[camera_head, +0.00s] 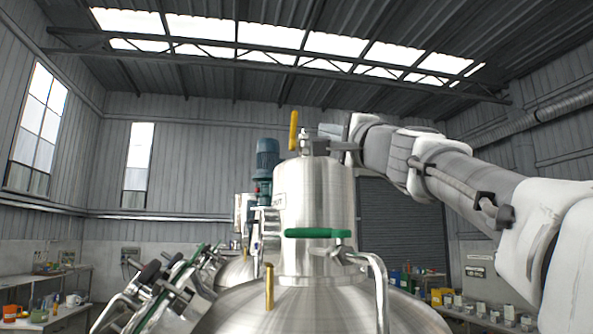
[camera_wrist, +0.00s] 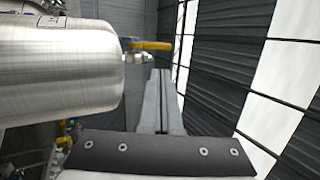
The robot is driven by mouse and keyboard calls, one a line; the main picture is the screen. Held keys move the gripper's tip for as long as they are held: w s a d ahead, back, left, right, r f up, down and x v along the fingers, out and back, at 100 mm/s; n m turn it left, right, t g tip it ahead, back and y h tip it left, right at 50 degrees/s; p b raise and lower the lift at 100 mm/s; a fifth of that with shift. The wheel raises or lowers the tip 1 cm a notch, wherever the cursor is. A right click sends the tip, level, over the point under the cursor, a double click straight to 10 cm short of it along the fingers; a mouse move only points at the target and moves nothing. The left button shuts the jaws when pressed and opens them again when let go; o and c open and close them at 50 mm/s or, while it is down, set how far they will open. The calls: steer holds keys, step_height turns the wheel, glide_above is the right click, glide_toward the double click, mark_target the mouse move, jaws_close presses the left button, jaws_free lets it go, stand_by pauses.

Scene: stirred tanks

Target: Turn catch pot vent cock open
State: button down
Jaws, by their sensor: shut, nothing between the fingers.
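The catch pot (camera_head: 315,200) is the brushed-steel cylinder on top of the large vessel; in the wrist view it lies sideways at the left (camera_wrist: 60,70). At its top is the vent cock with a yellow lever (camera_head: 293,130), which stands upright in the head view. In the wrist view the lever (camera_wrist: 152,45) points right from a small metal valve body. My gripper (camera_head: 322,147) is shut and empty, just right of the cock at about the height of the lever's lower end. In the wrist view its fingertips (camera_wrist: 160,72) lie close to the lever; contact cannot be told.
A green-handled valve (camera_head: 318,233) and a bent steel pipe (camera_head: 380,290) are in front of the pot. Another yellow lever (camera_head: 269,287) stands lower on the vessel lid (camera_head: 330,310). A blue motor (camera_head: 267,155) stands behind left.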

steer(key=p, duration=0.9)
glide_toward(296, 120)
steer(key=x, duration=0.5)
steer(key=shift+w+a+f, duration=0.1)
steer(key=shift+w+f, duration=0.05)
steer(key=shift+p+x, duration=0.35)
steer(key=shift+x, duration=0.5)
steer(key=shift+f, duration=0.2)
steer(key=shift+w+a+r+p, duration=0.1)
steer(key=shift+w+r+p, duration=0.3)
steer(key=shift+r, duration=0.25)
steer(key=shift+w+r, duration=0.3)
steer(key=shift+w, duration=0.05)
steer(key=shift+s, duration=0.15)
